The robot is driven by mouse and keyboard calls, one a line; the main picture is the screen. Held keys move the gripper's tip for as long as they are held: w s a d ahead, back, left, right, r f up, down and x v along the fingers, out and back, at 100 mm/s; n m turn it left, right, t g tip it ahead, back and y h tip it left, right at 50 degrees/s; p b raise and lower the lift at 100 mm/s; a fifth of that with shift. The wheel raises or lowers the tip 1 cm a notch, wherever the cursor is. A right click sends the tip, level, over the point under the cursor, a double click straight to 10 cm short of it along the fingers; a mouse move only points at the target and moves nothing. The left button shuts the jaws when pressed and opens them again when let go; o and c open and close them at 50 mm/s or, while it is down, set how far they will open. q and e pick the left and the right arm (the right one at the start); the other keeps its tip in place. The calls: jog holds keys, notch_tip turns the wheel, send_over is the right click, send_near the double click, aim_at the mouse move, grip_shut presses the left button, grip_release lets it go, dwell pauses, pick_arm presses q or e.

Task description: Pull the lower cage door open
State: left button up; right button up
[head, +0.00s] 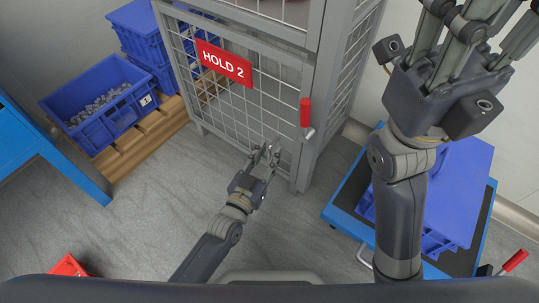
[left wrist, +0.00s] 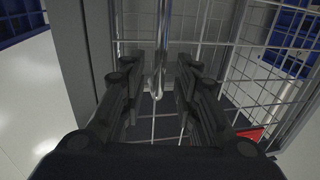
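The lower cage door (head: 276,98) is a grey frame with wire mesh and a red "HOLD 2" sign. It looks shut against the cage post. A red handle (head: 306,112) sits at its right edge. My left gripper (head: 265,150) is open in front of the lower right part of the door, below and left of the red handle. In the left wrist view a vertical shiny rod (left wrist: 161,70) stands between its open fingers, and I cannot tell whether they touch it. My right gripper (head: 470,28) is raised at the upper right, fingers spread, tips cut off.
A blue crate of grey pieces (head: 64,122) stands on a wooden pallet (head: 150,140) at left, with stacked blue crates (head: 140,25) behind. A blue table (head: 60,160) is at the left edge. A cart with blue crates (head: 462,185) stands at right. The floor before the door is clear.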

pick_arm(q)
jog(key=shift+w+d, duration=0.25)
jog(key=shift+w, duration=0.25)
grip_shut()
